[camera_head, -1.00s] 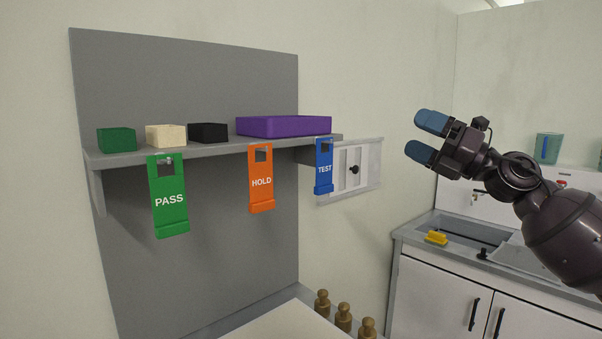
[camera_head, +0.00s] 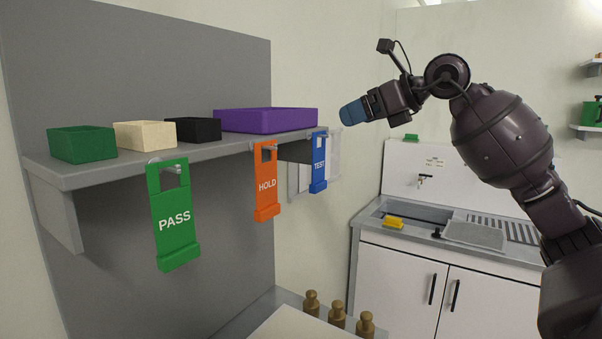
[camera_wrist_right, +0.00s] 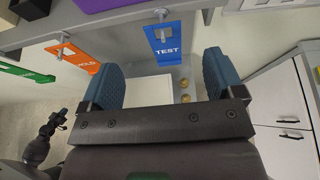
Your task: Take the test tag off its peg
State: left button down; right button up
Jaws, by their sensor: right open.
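The blue test tag (camera_head: 318,163) hangs from its peg under the right end of the shelf. In the right wrist view the test tag (camera_wrist_right: 167,42) hangs on its metal peg (camera_wrist_right: 162,16), ahead of and between the two finger pads. My right gripper (camera_head: 352,112) is to the right of the tag and a little above it in the head view, apart from it. In the right wrist view my right gripper (camera_wrist_right: 162,80) is open, with nothing between its blue pads. My left gripper is not in the head view.
The orange hold tag (camera_head: 266,182) and green pass tag (camera_head: 175,217) hang to the left on the same shelf (camera_head: 90,172). Above them stand green, cream, black and purple (camera_head: 265,120) bins. A sink counter (camera_head: 400,236) is at right. Brass weights (camera_head: 338,314) stand below.

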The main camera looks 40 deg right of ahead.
aim_at(322, 135)
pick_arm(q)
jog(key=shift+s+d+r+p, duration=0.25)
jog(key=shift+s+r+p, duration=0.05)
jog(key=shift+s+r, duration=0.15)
pick_arm(e)
jog(key=shift+s+f+x, duration=0.1)
jog(key=shift+f+x, duration=0.1)
jog(key=shift+x, duration=1.45)
jog(key=shift+s+f+x, duration=0.1)
jog(key=shift+f+x, duration=0.1)
jog(key=shift+x, duration=1.5)
jog(key=shift+s+f+x, duration=0.1)
jog(key=shift+f+x, duration=0.1)
jog(key=shift+x, duration=1.45)
jog(key=shift+d, duration=0.15)
jog(key=c, duration=1.2)
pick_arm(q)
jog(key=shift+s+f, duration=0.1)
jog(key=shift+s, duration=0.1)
pick_arm(e)
jog(key=shift+r, duration=0.1)
